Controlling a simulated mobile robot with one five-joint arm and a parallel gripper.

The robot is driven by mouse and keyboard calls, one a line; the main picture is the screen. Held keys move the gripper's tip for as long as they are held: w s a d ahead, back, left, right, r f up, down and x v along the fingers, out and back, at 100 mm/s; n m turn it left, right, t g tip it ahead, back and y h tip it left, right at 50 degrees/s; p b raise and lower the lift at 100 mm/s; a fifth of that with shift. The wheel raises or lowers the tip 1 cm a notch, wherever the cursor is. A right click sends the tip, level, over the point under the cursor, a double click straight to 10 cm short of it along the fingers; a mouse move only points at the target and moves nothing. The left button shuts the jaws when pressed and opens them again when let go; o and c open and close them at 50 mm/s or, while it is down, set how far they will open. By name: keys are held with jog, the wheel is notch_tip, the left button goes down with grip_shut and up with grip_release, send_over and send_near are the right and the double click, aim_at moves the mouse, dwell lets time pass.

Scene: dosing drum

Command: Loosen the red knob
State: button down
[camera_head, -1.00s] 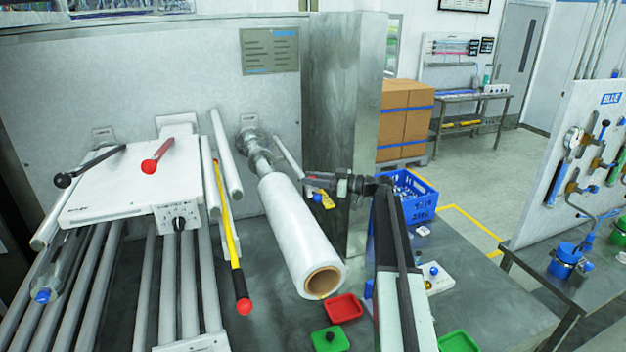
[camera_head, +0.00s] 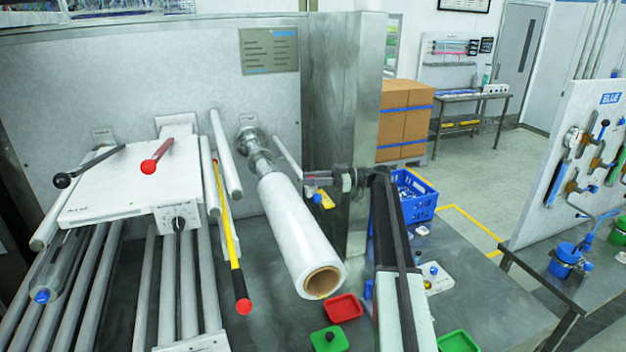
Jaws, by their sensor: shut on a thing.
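My gripper (camera_head: 314,179) is at the end of a short thin grey rod (camera_head: 288,156), beside the metal column. It is shut on a small part at that rod's end. The fingers hide this part, and I cannot make out its colour. A small blue piece (camera_head: 310,194) and a yellow piece (camera_head: 326,200) show just under the fingers. My gripper is apart from both.
A white roll (camera_head: 300,236) lies on a spindle left of my arm. A red tray (camera_head: 344,308) and green trays (camera_head: 458,342) are on the table below. A blue crate (camera_head: 416,198) stands behind my arm. The metal column (camera_head: 345,120) rises close behind the gripper.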

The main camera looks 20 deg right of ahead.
jog(key=c, duration=1.2)
grip_release()
jog(key=shift+o, duration=0.2)
jog(key=v, duration=0.7)
jog(key=shift+d, duration=0.4)
